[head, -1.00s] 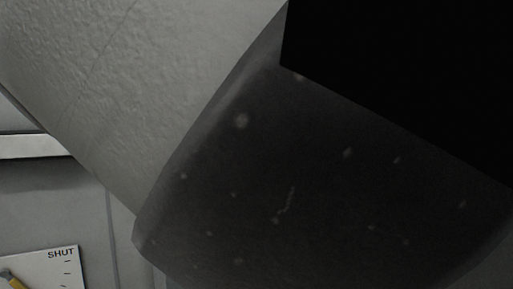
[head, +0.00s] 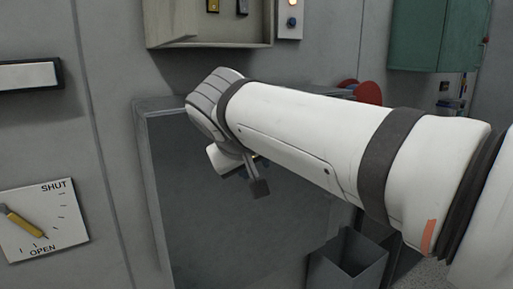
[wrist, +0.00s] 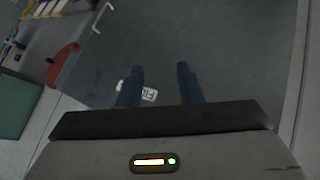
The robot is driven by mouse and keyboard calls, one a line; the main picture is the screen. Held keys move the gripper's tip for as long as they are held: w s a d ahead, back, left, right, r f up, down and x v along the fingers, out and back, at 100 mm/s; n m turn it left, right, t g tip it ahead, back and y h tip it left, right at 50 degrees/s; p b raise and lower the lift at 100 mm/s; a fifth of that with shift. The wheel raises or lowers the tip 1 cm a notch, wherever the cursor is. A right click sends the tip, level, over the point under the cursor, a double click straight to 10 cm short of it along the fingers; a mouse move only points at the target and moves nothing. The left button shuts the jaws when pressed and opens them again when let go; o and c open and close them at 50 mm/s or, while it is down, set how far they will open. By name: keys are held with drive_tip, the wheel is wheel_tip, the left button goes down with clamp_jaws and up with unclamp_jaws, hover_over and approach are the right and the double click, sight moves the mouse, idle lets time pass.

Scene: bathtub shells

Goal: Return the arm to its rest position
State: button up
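My white arm reaches in from the right in the head view, across the middle of the picture, and bends down at its wrist. My gripper (head: 258,187) hangs below the wrist, in front of a large grey panel (head: 230,245); the arm hides part of it there. In the wrist view my gripper (wrist: 160,68) shows two dark blue fingers standing apart with nothing held between them. A white label with dark letters (wrist: 149,95) lies beyond the fingers, partly hidden by the left one.
A dial plate (head: 65,228) marked SHUT and OPEN is on the left wall, its yellow pointer slanting down toward OPEN. An open shelf box (head: 165,30) is above the arm. A grey bin (head: 335,272) stands below it. A green cabinet (head: 430,40) and red round object (head: 368,92) are behind.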

drive_tip(key=s+d+f+m+g, duration=0.1)
drive_tip(key=s+d+f+g, duration=0.1)
drive_tip(key=s+d+f, duration=0.3)
drive_tip(key=s+d+f+m+g+y, duration=0.1)
drive_tip(key=s+d+f, duration=0.4)
drive_tip(key=f, duration=0.5)
drive_tip(key=s+d+f+m+g+y+p, duration=0.1)
drive_tip(key=s+d+f+m+g, duration=0.1)
drive_tip(key=s+d+f, duration=0.3)
wheel_tip(320, 180, down, 3)
drive_tip(key=shift+s+d+f+g, duration=0.15)
drive_tip(key=shift+s+d+g, duration=0.1)
drive_tip(key=shift+s+g, duration=0.25)
